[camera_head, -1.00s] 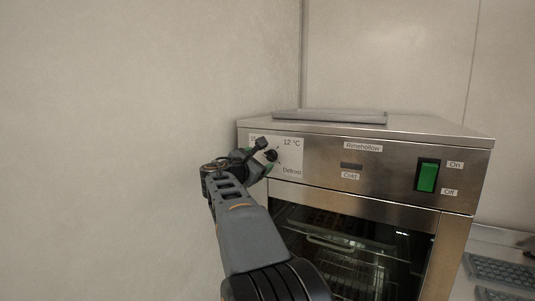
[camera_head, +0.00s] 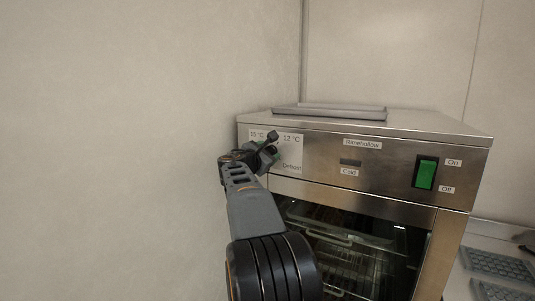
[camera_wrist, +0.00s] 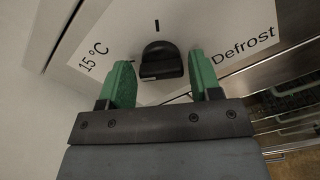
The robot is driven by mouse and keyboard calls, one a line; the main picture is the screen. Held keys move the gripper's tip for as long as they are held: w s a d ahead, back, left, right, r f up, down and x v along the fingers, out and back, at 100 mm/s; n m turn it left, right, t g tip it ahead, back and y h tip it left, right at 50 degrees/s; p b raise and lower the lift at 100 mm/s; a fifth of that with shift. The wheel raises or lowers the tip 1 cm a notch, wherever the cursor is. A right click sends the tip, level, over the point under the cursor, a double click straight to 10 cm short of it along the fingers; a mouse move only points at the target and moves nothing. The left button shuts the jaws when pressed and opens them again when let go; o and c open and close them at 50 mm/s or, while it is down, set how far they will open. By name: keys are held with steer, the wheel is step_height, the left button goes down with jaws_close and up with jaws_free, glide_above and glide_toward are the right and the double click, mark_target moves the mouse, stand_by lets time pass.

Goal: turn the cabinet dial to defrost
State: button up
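The black cabinet dial (camera_wrist: 162,66) sits on a white label plate in the wrist view, with "15 °C" printed to its left and "Defrost" to its right. A short dark tick shows on the plate just above it. My gripper (camera_wrist: 161,60) is open, with one green finger on each side of the dial and a visible gap on both sides. I cannot tell how deep the fingers reach along the dial. In the head view my gripper (camera_head: 268,145) is at the label plate (camera_head: 292,155) and mostly hides the dial. The dial's pointing direction is unclear.
The steel cabinet (camera_head: 400,130) has a green on/off switch (camera_head: 426,172) at right and a glass door (camera_head: 350,250) below. A grey tray (camera_head: 330,112) lies on top. A bare wall is close on the left. Blue-grey trays (camera_head: 497,264) lie at lower right.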

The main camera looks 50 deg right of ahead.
steer(key=c, duration=0.6)
steer(key=shift+f+m+b, duration=0.1)
steer(key=shift+m+b, duration=0.2)
steer(key=shift+b, duration=0.2)
steer(key=shift+w+f+n+b, duration=0.15)
steer(key=shift+n+b, duration=2.75)
steer(key=shift+n, duration=2.9)
steer(key=shift+w+f+n+b, duration=0.1)
steer(key=shift+n+b, duration=2.75)
steer(key=shift+n, duration=2.95)
steer(key=shift+w+f+n+b, duration=0.15)
steer(key=shift+n+b, duration=2.75)
steer(key=shift+n, duration=2.9)
